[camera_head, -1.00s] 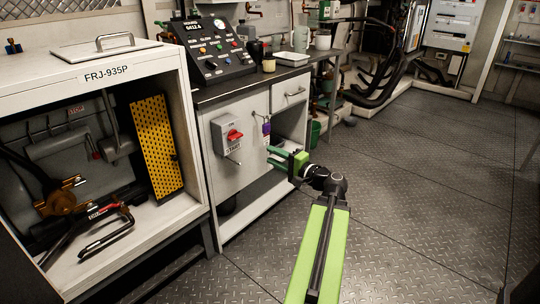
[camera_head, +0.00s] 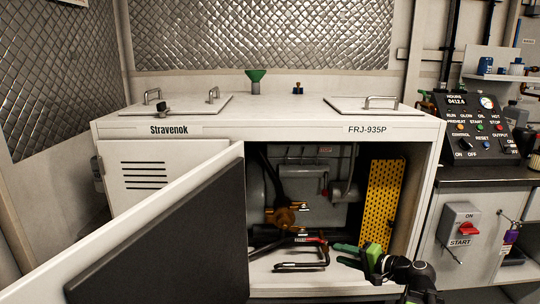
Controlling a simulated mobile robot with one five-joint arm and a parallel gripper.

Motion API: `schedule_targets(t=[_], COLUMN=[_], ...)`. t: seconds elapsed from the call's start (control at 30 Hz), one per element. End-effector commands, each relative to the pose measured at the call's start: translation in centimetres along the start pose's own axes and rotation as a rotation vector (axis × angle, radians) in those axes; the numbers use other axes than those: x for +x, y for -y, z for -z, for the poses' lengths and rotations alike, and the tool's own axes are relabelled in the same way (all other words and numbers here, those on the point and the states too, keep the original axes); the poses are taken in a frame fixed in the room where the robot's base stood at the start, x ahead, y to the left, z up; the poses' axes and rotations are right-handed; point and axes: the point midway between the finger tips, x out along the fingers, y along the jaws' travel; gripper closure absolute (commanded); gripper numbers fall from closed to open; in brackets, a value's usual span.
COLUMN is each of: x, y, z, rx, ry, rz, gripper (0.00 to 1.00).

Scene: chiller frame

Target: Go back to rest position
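My gripper (camera_head: 345,255) has green fingers and shows at the lower right of the middle in the head view. Its two fingers are apart with nothing between them. It appears in front of the open bay of the white chiller cabinet (camera_head: 262,115), just right of a black-handled tool with a red part (camera_head: 300,266) on the bay floor. I cannot tell how far it is from the tool. My arm runs from it to the lower right edge.
The cabinet door (camera_head: 130,225) stands open across the lower left. A yellow perforated panel (camera_head: 384,205) is at the bay's right side. A control panel (camera_head: 478,128) and a grey switch box with a red knob (camera_head: 460,222) are at the right. A green funnel (camera_head: 256,76) stands on top.

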Motion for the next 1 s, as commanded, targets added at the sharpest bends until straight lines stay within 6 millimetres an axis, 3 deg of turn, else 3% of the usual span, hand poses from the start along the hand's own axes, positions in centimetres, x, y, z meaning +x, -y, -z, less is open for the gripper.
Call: schedule_targets(t=[0.03, 0.1, 0.2, 0.3, 0.4, 0.53, 0.73, 0.8, 1.0], x=[3.2, 6.6, 9.9, 11.6, 11.8, 10.0, 3.6, 2.4, 0.8], y=[0.0, -0.8, -2.4, -4.5, -6.9, -10.0, -14.0, -11.2, -5.7], z=[-3.5, -7.9, -13.7, -18.4, -21.6, -22.2, -18.2, -18.0, -17.2], rx=[-0.047, -0.118, -0.226, -0.342, -0.461, -0.578, -0.663, -0.655, -0.656], ry=[0.086, 0.192, 0.331, 0.450, 0.546, 0.610, 0.631, 0.641, 0.640], rz=[-0.054, -0.142, -0.274, -0.417, -0.576, -0.785, -1.135, -1.146, -1.142], gripper=[0.66, 0.66, 0.66, 0.66, 0.66, 0.66, 0.66, 0.66, 0.66])
